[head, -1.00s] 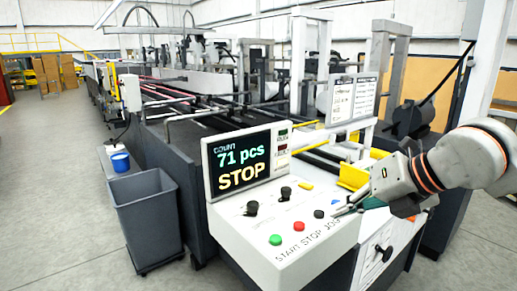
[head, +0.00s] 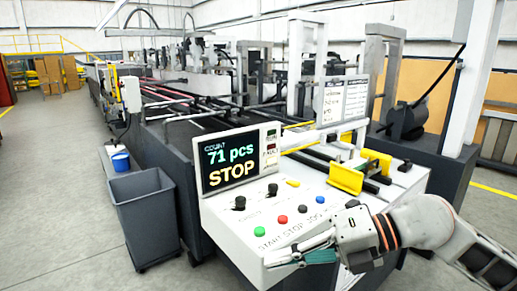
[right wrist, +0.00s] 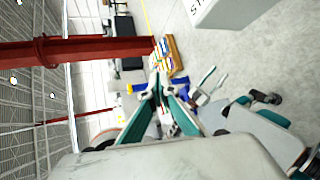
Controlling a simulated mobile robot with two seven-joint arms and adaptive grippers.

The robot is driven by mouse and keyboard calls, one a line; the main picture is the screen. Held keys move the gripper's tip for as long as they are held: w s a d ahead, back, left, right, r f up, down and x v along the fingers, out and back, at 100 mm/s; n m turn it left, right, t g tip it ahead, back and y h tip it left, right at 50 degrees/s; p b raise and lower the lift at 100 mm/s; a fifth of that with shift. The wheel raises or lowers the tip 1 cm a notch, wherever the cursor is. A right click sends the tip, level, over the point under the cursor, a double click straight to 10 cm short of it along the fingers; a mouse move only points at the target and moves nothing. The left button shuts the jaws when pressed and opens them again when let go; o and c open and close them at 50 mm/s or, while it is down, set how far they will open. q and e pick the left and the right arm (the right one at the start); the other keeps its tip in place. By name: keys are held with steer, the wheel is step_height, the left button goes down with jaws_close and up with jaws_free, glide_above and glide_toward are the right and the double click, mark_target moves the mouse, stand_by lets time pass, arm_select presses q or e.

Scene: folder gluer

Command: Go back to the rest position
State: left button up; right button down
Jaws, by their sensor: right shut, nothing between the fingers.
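My right gripper (head: 272,261) is shut and empty. Its arm comes in from the lower right in the head view, and the fingers point left, in front of the lower edge of the control panel (head: 232,215). In the right wrist view its teal-sided fingers (right wrist: 157,82) come together at their tips with nothing between them. The green button (head: 259,231), red button (head: 283,219) and black buttons (head: 303,209) show clear of the fingers. The display (head: 235,158) reads 71 pcs and STOP. My left gripper is not in view.
A grey bin (head: 147,220) stands on the floor left of the machine. Yellow guides (head: 346,179) and rails sit behind the panel. A red beam (right wrist: 75,52) and open floor show in the right wrist view.

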steer(key=s+a+r+m+y, duration=0.2)
steer(key=a+m+y, duration=0.1)
steer(key=a+y, duration=0.15)
steer(key=w+d+f+m+t+h+p, duration=0.15)
steer(key=w+d+f+m+t, duration=0.5)
steer(key=m+t, duration=0.75)
steer(key=s+d+f+m+t+h, duration=0.1)
steer(key=d+f+m+h, duration=0.35)
steer(key=f, duration=0.25)
steer(key=d+f+m+h, duration=0.35)
steer(key=f+m, duration=0.25)
steer(key=f, duration=0.2)
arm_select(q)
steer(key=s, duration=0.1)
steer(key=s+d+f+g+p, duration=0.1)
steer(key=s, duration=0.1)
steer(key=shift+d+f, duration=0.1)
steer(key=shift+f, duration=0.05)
arm_select(e)
steer(key=s+d+f+m+g+h, duration=0.2)
steer(key=s+d+f+g+h, duration=0.1)
steer(key=s+f, duration=0.5)
steer(key=s+d+f+m+g+h, duration=0.2)
steer(key=s+f, duration=0.7)
steer(key=f, duration=0.5)
steer(key=shift+d+f+m+g+h, duration=0.2)
steer(key=shift+d+m+g+h, duration=0.25)
steer(key=shift+d+m, duration=0.35)
